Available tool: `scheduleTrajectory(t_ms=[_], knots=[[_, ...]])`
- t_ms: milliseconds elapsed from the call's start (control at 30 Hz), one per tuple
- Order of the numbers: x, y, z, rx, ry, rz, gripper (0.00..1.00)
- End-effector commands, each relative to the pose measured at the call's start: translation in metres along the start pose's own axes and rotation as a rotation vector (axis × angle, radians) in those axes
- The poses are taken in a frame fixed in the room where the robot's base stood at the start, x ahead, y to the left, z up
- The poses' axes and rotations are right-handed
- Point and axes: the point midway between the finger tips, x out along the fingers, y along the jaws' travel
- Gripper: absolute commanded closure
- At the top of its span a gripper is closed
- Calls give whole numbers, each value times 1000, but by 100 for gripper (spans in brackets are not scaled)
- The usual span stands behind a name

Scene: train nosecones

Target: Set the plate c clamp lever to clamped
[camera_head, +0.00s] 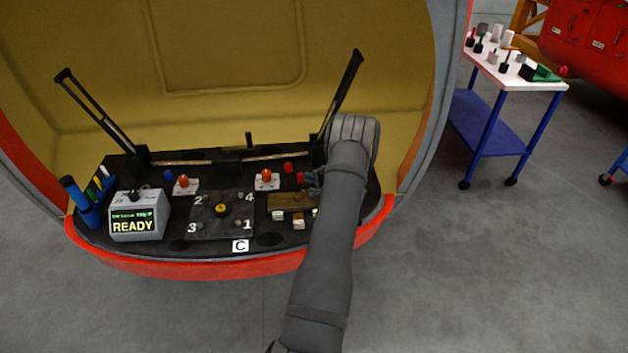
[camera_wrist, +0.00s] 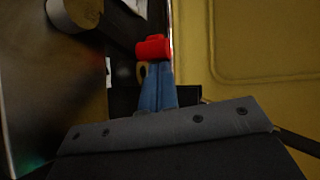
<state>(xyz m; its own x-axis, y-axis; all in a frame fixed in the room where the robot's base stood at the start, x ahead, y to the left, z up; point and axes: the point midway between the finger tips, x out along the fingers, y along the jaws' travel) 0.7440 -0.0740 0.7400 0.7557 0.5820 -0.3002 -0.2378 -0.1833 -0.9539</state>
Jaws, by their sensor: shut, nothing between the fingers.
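The dark plate (camera_head: 222,216) marked with numbers 1 to 4 lies on the black desk, with a "C" label (camera_head: 240,246) in front of it. Red-topped controls on white bases stand behind it, one at left (camera_head: 183,182) and one at right (camera_head: 267,178). Which part is the plate c clamp lever, and how it is set, I cannot tell. My gripper (camera_head: 309,181) is low over the desk's right side, partly hidden by my arm. In the wrist view its blue-grey fingers (camera_wrist: 158,85) are shut and empty, close to a red cylindrical part (camera_wrist: 153,47); contact is unclear.
A brass-coloured block (camera_head: 290,201) lies right of the plate. The READY display box (camera_head: 136,216) and blue holders (camera_head: 85,205) are at left. Two black uprights (camera_head: 103,115) (camera_head: 346,85) rise at the desk's back. A white-topped cart (camera_head: 530,80) stands right.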

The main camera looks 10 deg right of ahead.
Motion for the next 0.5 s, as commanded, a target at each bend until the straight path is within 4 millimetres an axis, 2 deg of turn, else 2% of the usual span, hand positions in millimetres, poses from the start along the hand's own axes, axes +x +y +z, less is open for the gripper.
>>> scheduleTrajectory(t_ms=[500], knots=[[14,-4,4,0,-1,0,100]])
